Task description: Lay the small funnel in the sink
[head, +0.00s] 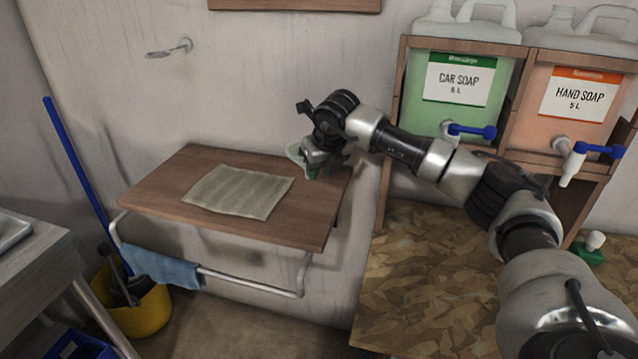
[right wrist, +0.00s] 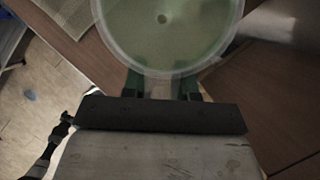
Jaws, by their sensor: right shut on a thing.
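The small funnel (right wrist: 165,30) is pale green and translucent, with a round wide rim and a small hole at its middle. In the right wrist view it sits between the fingertips of my right gripper (right wrist: 161,88), which is shut on it. In the head view my right gripper (head: 318,165) is over the right end of the wooden wall shelf, and only a pale green bit of the funnel (head: 296,154) shows beside it. A steel sink (head: 10,232) shows partly at the left edge of the head view. My left gripper is not in view.
The wooden shelf (head: 160,190) bears a grey-green cloth (head: 238,190); a blue towel (head: 160,266) hangs on the rail below. A yellow bucket (head: 145,312) and a blue-handled mop stand between shelf and sink. Car soap (head: 455,85) and hand soap (head: 578,95) drums stand at right.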

